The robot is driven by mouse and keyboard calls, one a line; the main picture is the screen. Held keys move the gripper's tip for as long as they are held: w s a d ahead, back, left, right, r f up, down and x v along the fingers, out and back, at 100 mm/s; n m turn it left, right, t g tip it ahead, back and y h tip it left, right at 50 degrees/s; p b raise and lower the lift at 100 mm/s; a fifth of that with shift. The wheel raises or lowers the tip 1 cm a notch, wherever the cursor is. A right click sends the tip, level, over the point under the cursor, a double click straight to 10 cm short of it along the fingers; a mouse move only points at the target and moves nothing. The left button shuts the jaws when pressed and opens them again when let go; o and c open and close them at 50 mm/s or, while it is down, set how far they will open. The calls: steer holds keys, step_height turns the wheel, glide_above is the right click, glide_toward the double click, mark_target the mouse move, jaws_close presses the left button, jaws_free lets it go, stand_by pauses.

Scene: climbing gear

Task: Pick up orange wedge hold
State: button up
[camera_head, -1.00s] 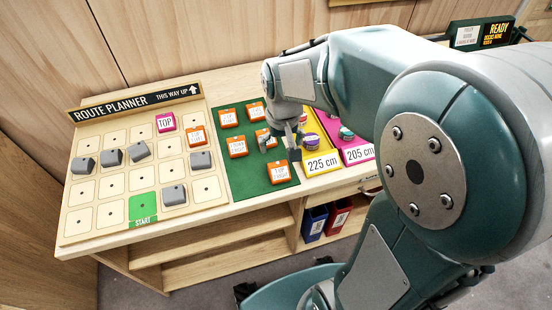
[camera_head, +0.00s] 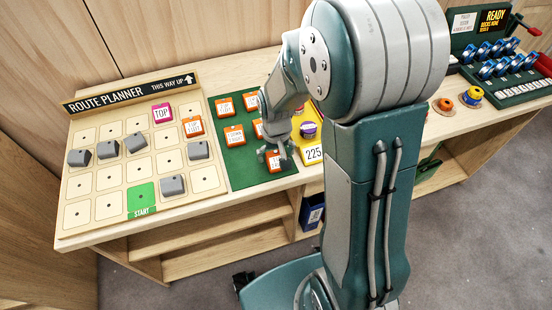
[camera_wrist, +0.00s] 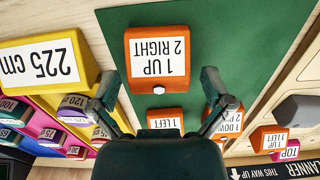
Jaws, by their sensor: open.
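Several orange wedge holds with white labels lie on a green mat (camera_head: 246,172). The front one (camera_head: 272,167) is partly covered by my gripper (camera_head: 276,154) in the head view. In the wrist view, an orange wedge hold labelled "1 UP 2 RIGHT" (camera_wrist: 157,35) lies ahead, its label upside down. My open gripper (camera_wrist: 158,78) has one finger toward each side of it, with nothing between them. Other orange wedges on the mat are at the back left (camera_head: 225,105), the middle left (camera_head: 234,136) and behind my wrist (camera_head: 251,101).
The route planner board (camera_head: 110,208) at left bears grey blocks (camera_head: 173,186), a pink TOP tile (camera_head: 161,113) and an orange wedge (camera_head: 193,127). A yellow 225 cm tray (camera_head: 313,155) stands right of the mat. A green rack (camera_head: 505,78) stands far right.

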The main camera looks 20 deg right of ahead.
steer(key=shift+f, duration=0.55)
steer(key=c, duration=1)
steer(key=shift+r, duration=0.15)
